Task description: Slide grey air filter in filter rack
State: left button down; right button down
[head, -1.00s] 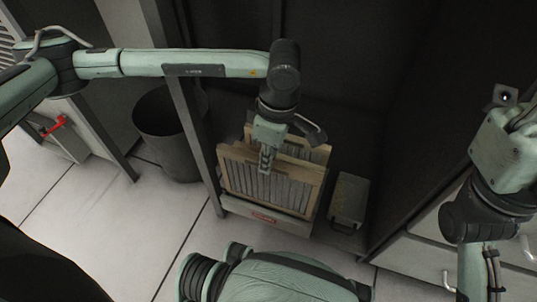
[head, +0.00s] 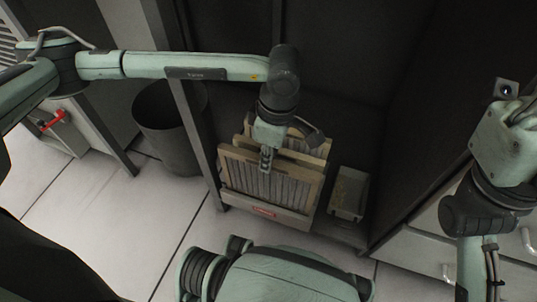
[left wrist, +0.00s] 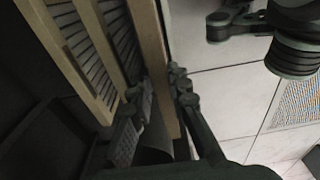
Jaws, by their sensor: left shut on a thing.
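The grey air filter (head: 262,182) has a pale wooden frame and grey pleats. It stands upright at the front of the filter rack (head: 285,220), a light metal holder with a red label. My left gripper (head: 266,160) is shut on its top edge from above. In the left wrist view the fingers (left wrist: 160,110) sit on either side of a wooden frame edge (left wrist: 152,50). The filter's lower edge is behind the rack's front lip, so how deep it sits is hidden. My right arm is at the right, its gripper out of view.
More wooden-framed filters (head: 241,141) stand just behind the front one. A small metal tray (head: 348,190) lies right of the rack. A dark bin (head: 170,125) and a metal post (head: 194,130) stand to the left.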

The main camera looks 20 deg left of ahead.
aim_at(268, 183)
pick_arm(q)
jog(key=shift+f, duration=1.5)
jog(key=shift+f, duration=0.95)
jog(key=c, duration=1.4)
grip_release()
jog(key=shift+o, duration=0.2)
jog(key=o, duration=0.5)
jog(key=shift+c, duration=0.2)
jog(key=shift+r, duration=0.1)
